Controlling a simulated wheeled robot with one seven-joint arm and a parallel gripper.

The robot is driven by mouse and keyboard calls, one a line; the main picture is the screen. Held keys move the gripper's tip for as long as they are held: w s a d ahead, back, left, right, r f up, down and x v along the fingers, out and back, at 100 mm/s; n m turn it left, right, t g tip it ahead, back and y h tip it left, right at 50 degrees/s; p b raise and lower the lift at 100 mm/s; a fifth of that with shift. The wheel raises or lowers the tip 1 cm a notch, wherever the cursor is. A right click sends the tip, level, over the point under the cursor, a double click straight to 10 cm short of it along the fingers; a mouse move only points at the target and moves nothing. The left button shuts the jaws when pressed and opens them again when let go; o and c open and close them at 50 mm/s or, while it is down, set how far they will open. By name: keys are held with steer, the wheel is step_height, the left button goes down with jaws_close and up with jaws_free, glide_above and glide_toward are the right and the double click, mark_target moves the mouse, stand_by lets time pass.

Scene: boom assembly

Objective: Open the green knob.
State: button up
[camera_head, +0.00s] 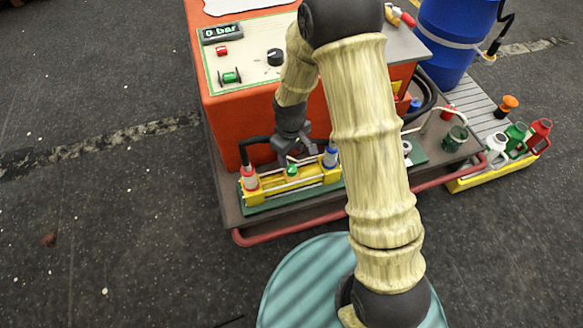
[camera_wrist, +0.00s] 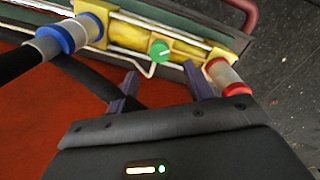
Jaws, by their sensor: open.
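The green knob (camera_head: 292,170) sits in the middle of a yellow block (camera_head: 265,185) on the low front deck of the orange machine. In the wrist view the green knob (camera_wrist: 159,50) is round with a pale line across its face, mounted on the yellow body (camera_wrist: 130,37). My gripper (camera_head: 293,160) is just above and behind the knob in the head view. In the wrist view my gripper (camera_wrist: 162,82) has its two fingers apart, with the knob beyond the gap between the fingertips. The fingers do not appear to touch it.
A red-ringed fitting (camera_head: 249,178) and a blue-ringed fitting (camera_head: 330,157) with hoses flank the knob. A thin pale pipe (camera_wrist: 140,66) runs close by. The orange machine (camera_head: 230,125) stands behind. A red rail (camera_head: 290,228) edges the deck.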

mark_target(291, 168)
step_height(291, 168, down, 7)
steer(key=shift+w+f+b, duration=0.1)
steer(key=shift+f+b, duration=0.1)
steer(key=shift+b, duration=0.6)
steer(key=c, duration=1)
